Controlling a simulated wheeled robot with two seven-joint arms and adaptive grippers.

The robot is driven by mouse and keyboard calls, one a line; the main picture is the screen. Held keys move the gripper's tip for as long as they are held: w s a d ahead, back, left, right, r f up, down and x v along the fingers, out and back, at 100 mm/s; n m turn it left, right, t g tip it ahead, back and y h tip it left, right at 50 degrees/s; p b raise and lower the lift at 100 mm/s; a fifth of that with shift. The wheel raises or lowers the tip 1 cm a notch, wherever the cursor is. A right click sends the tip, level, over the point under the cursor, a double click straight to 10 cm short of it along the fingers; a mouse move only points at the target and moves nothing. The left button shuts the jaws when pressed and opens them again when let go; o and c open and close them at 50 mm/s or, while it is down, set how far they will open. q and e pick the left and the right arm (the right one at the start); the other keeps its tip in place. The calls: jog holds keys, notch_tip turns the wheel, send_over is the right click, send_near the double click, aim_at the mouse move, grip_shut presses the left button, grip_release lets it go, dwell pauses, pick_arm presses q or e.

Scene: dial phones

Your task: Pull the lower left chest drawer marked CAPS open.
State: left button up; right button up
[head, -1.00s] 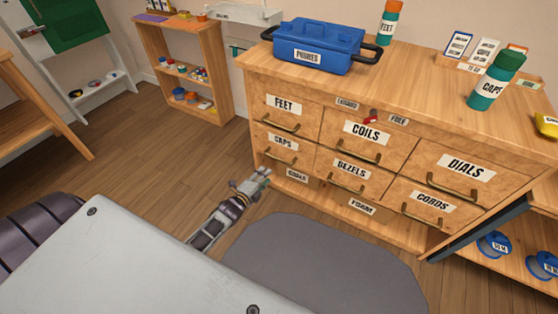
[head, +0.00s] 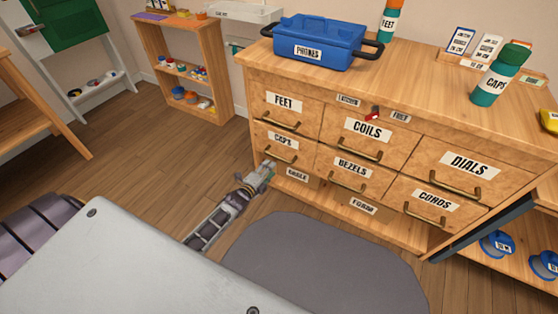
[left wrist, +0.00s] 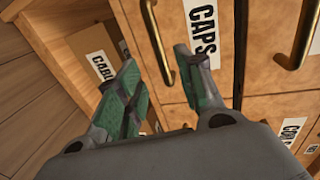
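The CAPS drawer (head: 300,149) is in the lower left of the wooden chest and looks shut, with a brass handle (head: 280,156) below its label. My left gripper (head: 268,168) is just in front of this drawer, close to the left end of the handle. In the left wrist view the fingers (left wrist: 155,58) are spread. The CAPS handle (left wrist: 158,40) shows between the two fingertips there, nearer the right finger. I cannot tell whether it is touched. The CAPS label (left wrist: 203,35) shows beyond the right finger. My right gripper is not in view.
The FEET drawer (head: 283,104) is above and the BEZELS drawer (head: 352,169) to the right; both look shut. An open shelf with a CABLE box (head: 297,175) lies below. A blue toolbox (head: 318,42) stands on top.

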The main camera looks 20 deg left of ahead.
aim_at(279, 157)
pick_arm(q)
jog(key=shift+b+x, duration=2.25)
jog(key=shift+x, duration=2.6)
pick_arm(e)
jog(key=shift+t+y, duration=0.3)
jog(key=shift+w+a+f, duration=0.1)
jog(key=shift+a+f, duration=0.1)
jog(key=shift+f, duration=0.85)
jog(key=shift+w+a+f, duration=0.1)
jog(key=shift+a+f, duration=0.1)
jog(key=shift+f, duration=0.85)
pick_arm(q)
jog(key=shift+d, duration=0.1)
grip_shut()
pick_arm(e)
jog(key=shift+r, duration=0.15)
